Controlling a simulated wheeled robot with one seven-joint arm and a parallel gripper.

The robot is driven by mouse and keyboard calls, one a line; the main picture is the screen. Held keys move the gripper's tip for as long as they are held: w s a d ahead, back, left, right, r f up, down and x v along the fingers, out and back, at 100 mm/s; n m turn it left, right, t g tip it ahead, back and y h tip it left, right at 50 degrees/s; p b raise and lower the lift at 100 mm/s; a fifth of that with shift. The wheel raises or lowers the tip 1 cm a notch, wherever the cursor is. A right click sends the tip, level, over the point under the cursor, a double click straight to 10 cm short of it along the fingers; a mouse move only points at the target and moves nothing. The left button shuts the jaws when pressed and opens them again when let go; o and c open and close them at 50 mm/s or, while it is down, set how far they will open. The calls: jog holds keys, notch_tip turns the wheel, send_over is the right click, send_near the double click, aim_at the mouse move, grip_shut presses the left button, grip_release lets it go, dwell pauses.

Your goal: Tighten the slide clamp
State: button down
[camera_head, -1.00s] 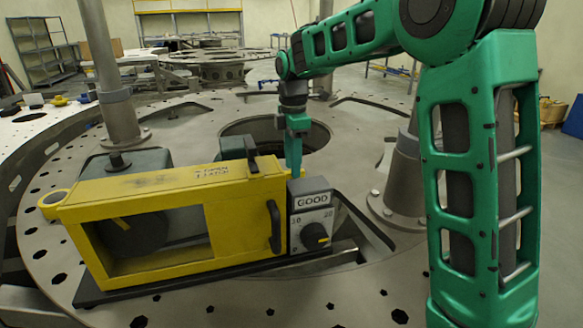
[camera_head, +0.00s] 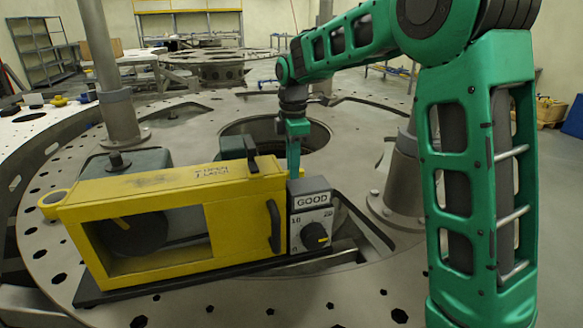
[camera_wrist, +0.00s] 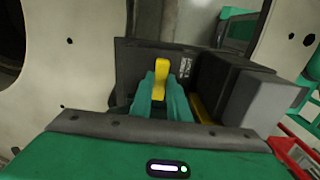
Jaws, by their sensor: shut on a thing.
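My gripper (camera_head: 293,172) points down behind the right end of the yellow machine frame, just behind the grey dial box (camera_head: 311,222) marked "GOOD". In the wrist view my gripper's green fingers (camera_wrist: 161,97) are closed around a small upright yellow handle (camera_wrist: 160,82), which looks like the slide clamp's lever. The handle stands against a dark plate with small print (camera_wrist: 186,68). In the head view the handle and my fingertips are hidden behind the machine and dial box. The clamp's own body and how tight it is cannot be made out.
The yellow frame (camera_head: 150,188) with a black grip on top and another on its front stands on a round metal plate (camera_head: 230,308) with holes. Metal posts rise at left (camera_head: 118,110) and right (camera_head: 398,185). An open hole lies behind my gripper.

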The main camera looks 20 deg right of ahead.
jog(key=shift+w, duration=0.1)
jog(key=m, duration=0.4)
jog(key=shift+r, duration=0.1)
jog(key=m, duration=0.4)
jog(key=shift+w+m, duration=0.1)
jog(key=shift+m, duration=0.3)
jog(key=m, duration=0.4)
jog(key=shift+m, duration=2.3)
jog(key=c, duration=1.7)
grip_release()
